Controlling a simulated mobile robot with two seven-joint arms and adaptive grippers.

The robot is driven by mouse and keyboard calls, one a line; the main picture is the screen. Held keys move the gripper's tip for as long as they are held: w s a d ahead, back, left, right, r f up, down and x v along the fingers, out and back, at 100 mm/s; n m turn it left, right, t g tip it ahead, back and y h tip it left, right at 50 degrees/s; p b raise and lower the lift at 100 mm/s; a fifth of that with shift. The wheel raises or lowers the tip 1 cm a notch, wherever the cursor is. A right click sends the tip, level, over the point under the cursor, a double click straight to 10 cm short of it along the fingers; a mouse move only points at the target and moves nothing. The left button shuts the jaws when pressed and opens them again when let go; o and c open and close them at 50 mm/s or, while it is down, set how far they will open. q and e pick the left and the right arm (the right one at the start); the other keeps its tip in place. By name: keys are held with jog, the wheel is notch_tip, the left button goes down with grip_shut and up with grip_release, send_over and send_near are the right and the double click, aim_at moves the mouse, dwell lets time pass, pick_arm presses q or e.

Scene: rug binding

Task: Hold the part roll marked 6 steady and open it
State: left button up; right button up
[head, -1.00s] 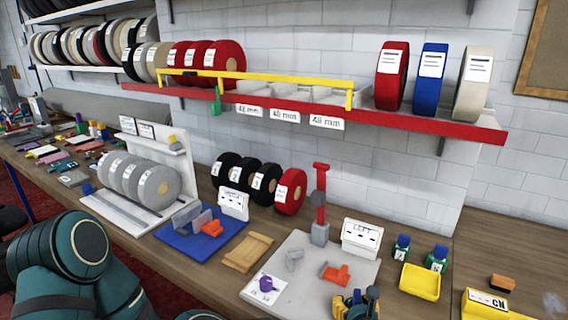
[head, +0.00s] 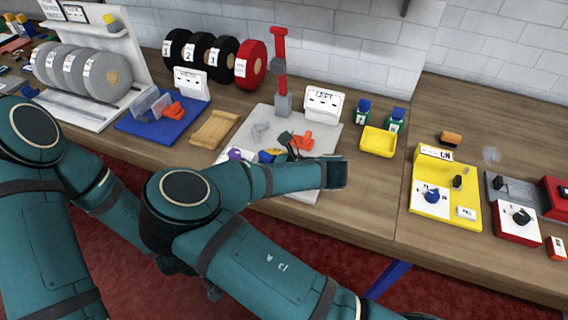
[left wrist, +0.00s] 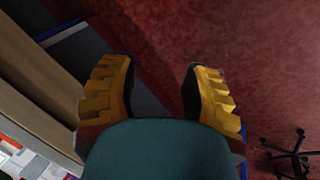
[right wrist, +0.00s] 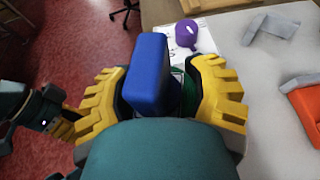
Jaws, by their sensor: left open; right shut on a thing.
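My right gripper (right wrist: 160,95) is shut on a blue-topped green container (right wrist: 148,75); I see no mark on it from here. In the head view this gripper (head: 273,155) is at the front of the grey mat (head: 262,113), partly hidden by my arm. My left gripper (left wrist: 160,85) is open and empty over the red floor beside the table edge; it is hidden in the head view. Two similar blue-capped green containers (head: 362,110) (head: 396,119) stand at the back of the table; their marks are too small to read. I can read no 6 anywhere.
On the mat lie a purple thing (head: 235,155), a grey clip (head: 261,132) and an orange part (head: 301,141). A red post (head: 281,65) and a white label block (head: 323,103) stand behind.

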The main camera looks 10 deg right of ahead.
pick_arm(q)
jog(key=shift+o, duration=0.4)
pick_arm(e)
jog(key=shift+a+r+n+g+y, duration=0.1)
jog(key=shift+a+n+g+y, duration=0.3)
jog(key=shift+a+n+g, duration=0.25)
jog(key=shift+a, duration=0.2)
pick_arm(q)
jog(key=w+a+n+g+y, duration=0.15)
jog(key=w+a+n, duration=0.3)
jog(key=w, duration=0.75)
jog(key=w+a+r+n+g, duration=0.2)
jog(key=w+a+r+n, duration=0.25)
jog(key=w+r, duration=0.4)
notch_tip(320, 180, up, 25)
jog(key=m+g, duration=0.2)
send_over(260, 153)
jog(key=w+a, duration=0.3)
jog(key=shift+t+h, duration=0.25)
jog(key=shift+h, duration=0.1)
jog(key=x, duration=1.1)
jog(key=shift+s+f, duration=0.1)
jog(key=shift+f, duration=0.3)
